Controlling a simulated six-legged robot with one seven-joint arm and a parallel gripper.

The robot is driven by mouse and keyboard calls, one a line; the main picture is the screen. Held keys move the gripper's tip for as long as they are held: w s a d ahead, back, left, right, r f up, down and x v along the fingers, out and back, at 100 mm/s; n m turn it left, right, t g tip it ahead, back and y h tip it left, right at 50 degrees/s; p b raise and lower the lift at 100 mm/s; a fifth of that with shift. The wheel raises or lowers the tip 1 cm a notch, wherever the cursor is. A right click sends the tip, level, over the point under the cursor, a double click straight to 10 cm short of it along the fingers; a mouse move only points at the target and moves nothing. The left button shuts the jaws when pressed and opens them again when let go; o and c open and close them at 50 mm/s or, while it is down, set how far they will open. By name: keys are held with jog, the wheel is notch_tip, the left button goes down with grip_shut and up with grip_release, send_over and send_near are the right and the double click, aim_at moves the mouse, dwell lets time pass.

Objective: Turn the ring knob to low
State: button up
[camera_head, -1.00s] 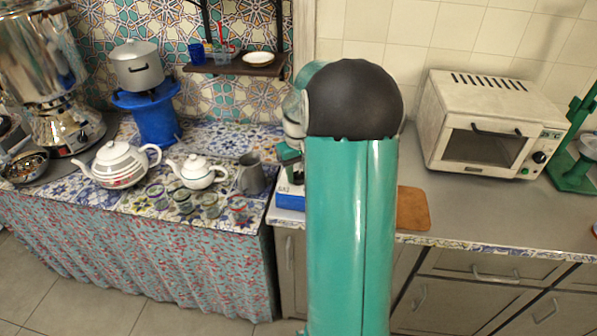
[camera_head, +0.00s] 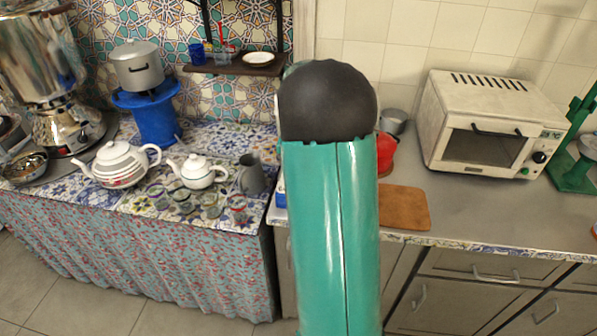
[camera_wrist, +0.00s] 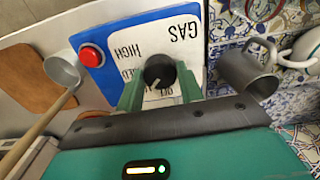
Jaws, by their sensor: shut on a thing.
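The black ring knob (camera_wrist: 159,71) is on a white panel (camera_wrist: 186,52) with upside-down lettering in the wrist view. "GAS" and "HIGH" can be read; the lettering near the knob is partly covered. A pale pointer mark on the knob faces the lower left of the picture. My gripper (camera_wrist: 160,85) has its green fingers shut on the knob, one on each side. The blue box (camera_wrist: 101,72) around the panel carries a red button (camera_wrist: 91,56). In the head view only a sliver of the blue box (camera_head: 281,194) shows; my arm hides the gripper and knob.
A grey mug (camera_wrist: 247,72) stands close right of the gripper in the wrist view. A ladle (camera_wrist: 62,73) is at left. In the head view, teapots (camera_head: 197,172) and glasses stand left; a cutting board (camera_head: 404,208) and a toaster oven (camera_head: 490,125) are right.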

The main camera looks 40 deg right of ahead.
jog(key=shift+w, duration=0.1)
dwell(0.3)
jog(key=o, duration=1)
notch_tip(320, 180, up, 14)
jog(key=shift+f, duration=0.1)
